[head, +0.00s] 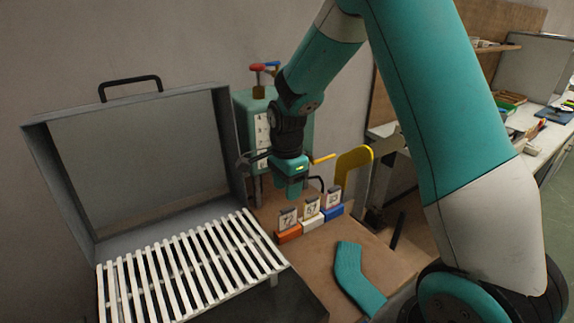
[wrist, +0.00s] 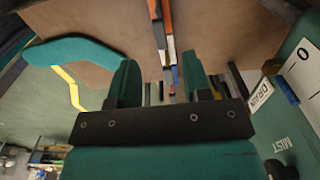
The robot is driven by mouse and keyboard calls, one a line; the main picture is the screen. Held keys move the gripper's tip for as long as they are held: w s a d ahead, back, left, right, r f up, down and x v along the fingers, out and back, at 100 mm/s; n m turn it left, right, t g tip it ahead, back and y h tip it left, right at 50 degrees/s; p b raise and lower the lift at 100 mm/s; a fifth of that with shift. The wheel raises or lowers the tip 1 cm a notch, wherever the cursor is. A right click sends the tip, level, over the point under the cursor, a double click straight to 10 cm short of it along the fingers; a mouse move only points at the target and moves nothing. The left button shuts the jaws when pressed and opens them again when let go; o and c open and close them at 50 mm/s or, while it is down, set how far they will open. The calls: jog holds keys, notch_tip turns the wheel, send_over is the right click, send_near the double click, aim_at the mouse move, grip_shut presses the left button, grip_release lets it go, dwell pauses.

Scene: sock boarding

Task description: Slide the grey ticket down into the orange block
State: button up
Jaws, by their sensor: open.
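The orange block (head: 288,235) sits on the brown board at the left end of a short row of blocks. A grey ticket marked 72 (head: 289,218) stands upright at this block, most of its face showing above it; how deep it sits I cannot tell. My gripper (head: 292,195) points down above and behind the row, apart from the ticket. In the wrist view my gripper (wrist: 158,80) is open, with two teal fingers and nothing visibly held between them. The orange block (wrist: 167,20) shows there end to end with the row, beyond the fingertips.
A white block (head: 313,224) with a ticket marked 57 and a blue block (head: 334,212) with another ticket stand to the right. A yellow hooked part (head: 354,157) rises behind. A slatted grey case (head: 130,85) is at left; a teal angled piece (head: 357,280) lies in front.

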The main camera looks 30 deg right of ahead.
notch_tip(320, 180, up, 7)
jog(key=shift+f, duration=0.15)
dwell(0.5)
jog(key=s+a+r+n+y, duration=0.2)
jog(key=s+a+r+n, duration=0.2)
jog(key=s+a+n, duration=0.4)
jog(key=s+a+r+n+y, duration=0.2)
jog(key=s+a+r+n, duration=0.2)
jog(key=s+a+n, duration=0.5)
jog(key=s+n, duration=0.7)
jog(key=n, duration=0.1)
jog(key=shift+s+a, duration=0.25)
jog(key=shift+s, duration=0.15)
